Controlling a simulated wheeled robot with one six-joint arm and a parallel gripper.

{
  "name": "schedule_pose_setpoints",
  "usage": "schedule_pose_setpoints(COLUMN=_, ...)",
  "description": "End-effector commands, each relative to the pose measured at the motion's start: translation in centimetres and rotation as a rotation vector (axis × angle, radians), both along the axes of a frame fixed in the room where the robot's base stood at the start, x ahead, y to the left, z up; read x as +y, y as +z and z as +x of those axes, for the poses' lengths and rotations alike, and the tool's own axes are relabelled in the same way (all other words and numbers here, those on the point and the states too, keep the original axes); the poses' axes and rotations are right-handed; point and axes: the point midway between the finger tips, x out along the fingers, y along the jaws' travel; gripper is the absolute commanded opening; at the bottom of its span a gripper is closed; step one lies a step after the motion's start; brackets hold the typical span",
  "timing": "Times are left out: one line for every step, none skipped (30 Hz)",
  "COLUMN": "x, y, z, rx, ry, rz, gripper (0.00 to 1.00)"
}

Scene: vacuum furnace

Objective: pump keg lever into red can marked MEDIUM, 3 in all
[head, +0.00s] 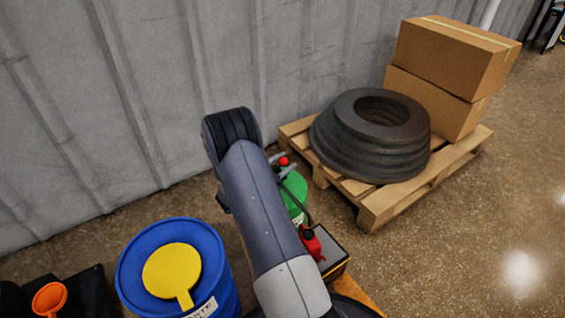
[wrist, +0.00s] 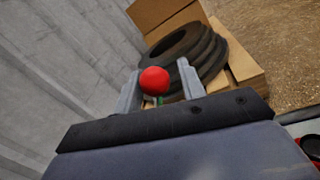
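The green keg (head: 296,190) stands behind my arm in the head view, partly hidden by it. Its lever's red ball knob (head: 283,161) shows at the top, and also in the wrist view (wrist: 154,80). My gripper (head: 281,165) is at the knob. In the wrist view its two fingers (wrist: 162,82) stand apart on either side of the knob, with a gap on the right side. A dark hose runs from the keg towards the red can (head: 312,244), which stands on a black and yellow box. The can's marking is not readable.
An orange funnel (head: 49,299) is at the lower left. A pallet (head: 375,213) with stacked tyres (head: 370,150) and cardboard boxes (head: 450,55) stands behind, near the corrugated wall (head: 80,110).

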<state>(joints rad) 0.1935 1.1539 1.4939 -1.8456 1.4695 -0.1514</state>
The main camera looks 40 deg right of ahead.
Motion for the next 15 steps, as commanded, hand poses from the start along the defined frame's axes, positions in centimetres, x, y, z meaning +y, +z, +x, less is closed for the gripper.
schedule_pose_setpoints(x=0.0, y=0.0, z=0.0, rx=0.000, ry=0.000, rz=0.000, gripper=0.42)
schedule_pose_setpoints(x=0.0, y=0.0, z=0.0, rx=-0.001, ry=0.001, rz=0.000, gripper=0.45)
schedule_pose_setpoints(x=0.0, y=0.1, z=0.1, rx=-0.001, ry=0.002, rz=-0.001, gripper=0.48)
schedule_pose_setpoints(x=0.0, y=0.1, z=0.1, rx=-0.002, ry=0.002, rz=-0.001, gripper=0.48)
schedule_pose_setpoints(x=0.0, y=0.1, z=0.1, rx=-0.002, ry=0.003, rz=-0.002, gripper=0.48)
schedule_pose_setpoints(x=0.0, y=0.1, z=0.1, rx=-0.003, ry=0.003, rz=-0.002, gripper=0.48)
schedule_pose_setpoints(x=0.0, y=0.1, z=0.1, rx=-0.003, ry=0.003, rz=-0.002, gripper=0.48)
schedule_pose_setpoints(x=0.0, y=0.1, z=0.2, rx=-0.003, ry=0.004, rz=-0.002, gripper=0.48)
schedule_pose_setpoints(x=0.0, y=0.2, z=0.2, rx=-0.004, ry=0.003, rz=-0.003, gripper=0.48)
schedule_pose_setpoints(x=0.1, y=0.2, z=0.2, rx=-0.004, ry=0.003, rz=-0.003, gripper=0.48)
schedule_pose_setpoints(x=0.1, y=0.2, z=0.2, rx=-0.004, ry=0.005, rz=-0.002, gripper=0.48)
schedule_pose_setpoints(x=0.3, y=0.2, z=0.2, rx=-0.004, ry=0.005, rz=-0.002, gripper=0.48)
schedule_pose_setpoints(x=0.6, y=0.2, z=0.2, rx=-0.003, ry=0.005, rz=-0.003, gripper=0.48)
schedule_pose_setpoints(x=0.9, y=0.2, z=0.2, rx=-0.003, ry=0.007, rz=-0.002, gripper=0.48)
schedule_pose_setpoints(x=1.5, y=0.3, z=0.2, rx=-0.002, ry=0.007, rz=-0.003, gripper=0.48)
